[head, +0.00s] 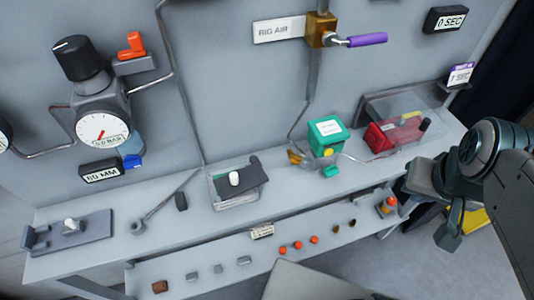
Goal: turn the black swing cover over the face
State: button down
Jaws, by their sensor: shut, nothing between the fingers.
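A round gauge (103,130) with a white face and red needle is on the wall panel at the left; its face is uncovered. A dark flat plate (256,177) lies tilted over a clear box on the bench, with a white knob (235,178) showing on it. I cannot tell for certain whether this plate is the swing cover. My gripper (448,238) is at the right edge, pointing down in front of the bench, shut and empty. It is far from both the gauge and the plate, touching neither.
A green actuator block (327,134) and a red unit (395,133) in a clear housing stand at the bench's back right. A purple-handled valve (365,40) juts from the panel above. A grey plate with a white knob (72,225) is at the left. A lower shelf holds several small parts.

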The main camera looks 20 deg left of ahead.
aim_at(228, 186)
jog(key=z, duration=1.95)
jog(key=k, duration=0.7)
jog(key=u, duration=1.6)
